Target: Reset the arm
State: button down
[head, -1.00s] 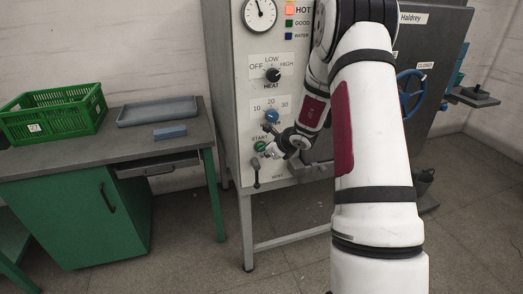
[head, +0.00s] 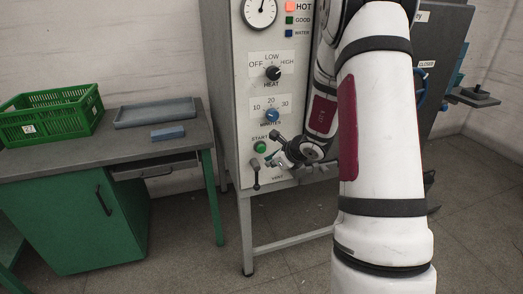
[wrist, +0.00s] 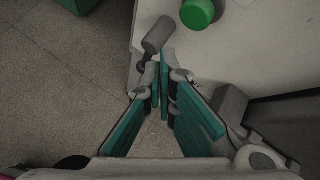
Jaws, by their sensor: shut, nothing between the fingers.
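My gripper (head: 279,160) is shut and empty, close in front of the lower part of the machine's pale control panel (head: 246,107). Its teal fingers (wrist: 163,85) meet near their tips in the wrist view. The green START button (head: 260,147) is just up and left of the fingers in the head view. It also shows at the top of the wrist view (wrist: 198,13). A grey lever (head: 256,174) hangs below the button, left of my gripper. Its rounded end (wrist: 158,35) is just ahead of the fingertips in the wrist view. I cannot tell whether they touch.
A grey-topped bench (head: 75,148) at left holds a green crate (head: 50,117), a grey tray (head: 155,112) and a blue block (head: 168,133). My arm hides much of the machine's right side.

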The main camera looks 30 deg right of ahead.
dwell(0.4)
jog(key=s+a+r+n+g+y+p, duration=0.1)
jog(key=s+a+r+n+y, duration=0.25)
jog(key=a+r+n, duration=0.6)
jog(key=s+a+r+n+g+y+p, duration=0.15)
jog(key=s+a+r+n, duration=0.4)
jog(key=a+r, duration=0.65)
jog(key=s+a+r+n+g, duration=0.1)
jog(key=s+a+n, duration=0.5)
jog(key=s, duration=0.1)
jog(key=s+d+r+n+g+h+p, duration=0.1)
jog(key=s+n+h, duration=0.1)
jog(key=s+n, duration=0.3)
jog(key=s+d+r+n+h+p, duration=0.2)
jog(key=s+n, duration=0.3)
jog(key=s, duration=0.9)
jog(key=shift+d+r+n+g+h, duration=0.3)
jog(key=shift+n+g+h, duration=0.1)
jog(key=shift+h, duration=0.3)
